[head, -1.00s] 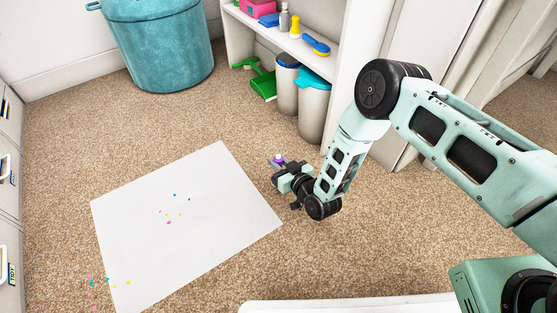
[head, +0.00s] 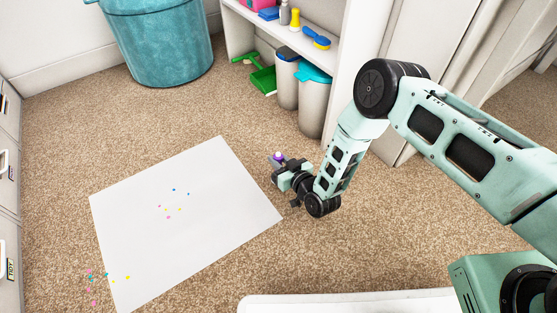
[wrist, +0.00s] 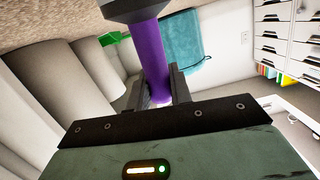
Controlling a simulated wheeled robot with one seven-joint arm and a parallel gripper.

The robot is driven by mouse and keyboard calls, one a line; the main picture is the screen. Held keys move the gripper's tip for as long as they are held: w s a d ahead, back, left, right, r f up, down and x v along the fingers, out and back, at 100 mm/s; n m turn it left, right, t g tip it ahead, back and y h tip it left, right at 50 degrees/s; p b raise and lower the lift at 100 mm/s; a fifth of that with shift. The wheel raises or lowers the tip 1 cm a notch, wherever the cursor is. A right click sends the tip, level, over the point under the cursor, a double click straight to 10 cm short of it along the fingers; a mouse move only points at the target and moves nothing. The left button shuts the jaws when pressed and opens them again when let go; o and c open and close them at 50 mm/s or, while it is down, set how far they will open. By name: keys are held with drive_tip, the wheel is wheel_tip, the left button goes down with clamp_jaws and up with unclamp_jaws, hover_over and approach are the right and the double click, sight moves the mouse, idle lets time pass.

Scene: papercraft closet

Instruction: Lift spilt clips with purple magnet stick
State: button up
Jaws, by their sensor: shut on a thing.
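My gripper (head: 279,167) is to the right of the white sheet in the head view, low over the carpet. In the wrist view my gripper (wrist: 158,92) is shut on the purple magnet stick (wrist: 150,50), whose dark grey end shows at the top of that view. In the head view only a small purple part of the stick (head: 277,156) shows at the jaws. Small coloured clips (head: 168,207) lie scattered on the white sheet (head: 235,215). More clips (head: 92,280) lie at its lower left corner and on the carpet beside it. No clips can be made out on the stick.
A teal bin (head: 160,45) stands at the back. A white shelf (head: 238,35) with bottles and brushes, two lidded bins (head: 311,108) and a green dustpan (head: 263,80) are at the back right. Drawers (head: 8,180) line the left edge.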

drive_tip(key=shift+r+p, duration=3.4)
drive_tip(key=shift+r, duration=0.85)
drive_tip(key=shift+f, duration=0.1)
